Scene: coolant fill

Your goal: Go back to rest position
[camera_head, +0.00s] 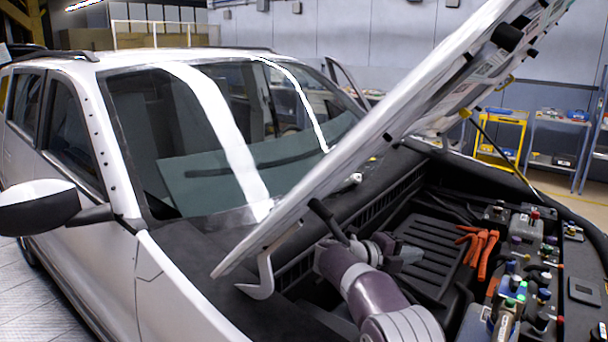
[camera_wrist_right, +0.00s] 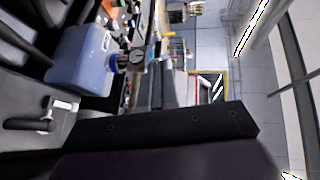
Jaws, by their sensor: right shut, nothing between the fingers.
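My right arm reaches up from the bottom of the head view into the open engine bay (camera_head: 335,275). My right gripper (camera_head: 412,256) is shut and empty, above the left part of the dark ribbed engine cover (camera_head: 440,262). Its fingertips are small and partly blurred in this view. The raised hood (camera_head: 330,165) slants up to the right, close beside and above my right wrist. My left gripper is not in view.
Orange-red cables or clamps (camera_head: 482,250) lie right of the ribbed cover. Several caps and reservoirs (camera_head: 520,290) line the bay's right side. The windshield (camera_head: 215,130) is behind the hood. In the wrist view, a blue container (camera_wrist_right: 82,62) is at upper left.

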